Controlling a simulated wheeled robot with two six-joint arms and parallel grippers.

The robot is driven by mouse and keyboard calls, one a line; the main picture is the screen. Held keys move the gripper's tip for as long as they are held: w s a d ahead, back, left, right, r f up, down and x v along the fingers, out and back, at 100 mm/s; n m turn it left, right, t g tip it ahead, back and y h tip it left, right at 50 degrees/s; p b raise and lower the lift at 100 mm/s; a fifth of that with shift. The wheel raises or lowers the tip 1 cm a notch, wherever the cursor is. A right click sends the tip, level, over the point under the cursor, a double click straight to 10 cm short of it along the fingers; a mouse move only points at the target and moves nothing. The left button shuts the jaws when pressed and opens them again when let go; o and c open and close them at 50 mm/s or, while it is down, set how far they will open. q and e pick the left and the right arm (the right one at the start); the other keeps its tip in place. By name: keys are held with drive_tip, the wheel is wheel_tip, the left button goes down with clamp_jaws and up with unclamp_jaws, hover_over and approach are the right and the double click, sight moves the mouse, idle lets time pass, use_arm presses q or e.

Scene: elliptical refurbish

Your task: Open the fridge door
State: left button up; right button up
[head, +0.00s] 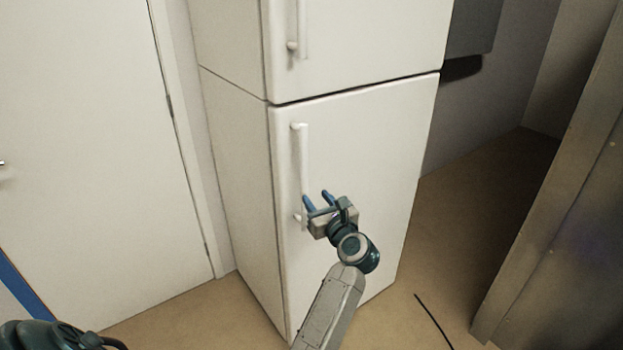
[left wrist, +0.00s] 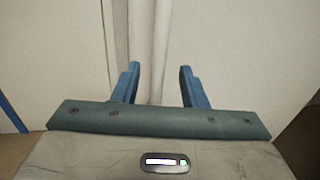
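The fridge is white with an upper door (head: 360,40) and a taller lower door (head: 375,150), both shut. The lower door has a vertical white handle (head: 301,155) near its left edge. My left gripper (head: 317,197) is open in front of the lower end of this handle. In the left wrist view, the blue fingers (left wrist: 159,68) stand apart, and a pale vertical bar, apparently the handle (left wrist: 145,45), shows ahead between them. I cannot tell whether the fingers touch it. My right gripper is not in view.
The upper door has its own handle (head: 300,28). A white room door (head: 90,130) is left of the fridge. A metal panel (head: 565,220) stands at the right. Brown floor (head: 470,230) lies open between it and the fridge, with a thin dark strip (head: 433,320) on it.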

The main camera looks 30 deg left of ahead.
sight(306, 184)
use_arm(q)
drive_tip(key=p+x, duration=0.2)
drive_tip(key=x, duration=0.6)
drive_tip(key=shift+d, duration=0.1)
drive_tip(key=shift+w+a, duration=0.3)
drive_tip(key=shift+a, duration=0.1)
drive_tip(key=shift+a+f, duration=0.1)
clamp_jaws()
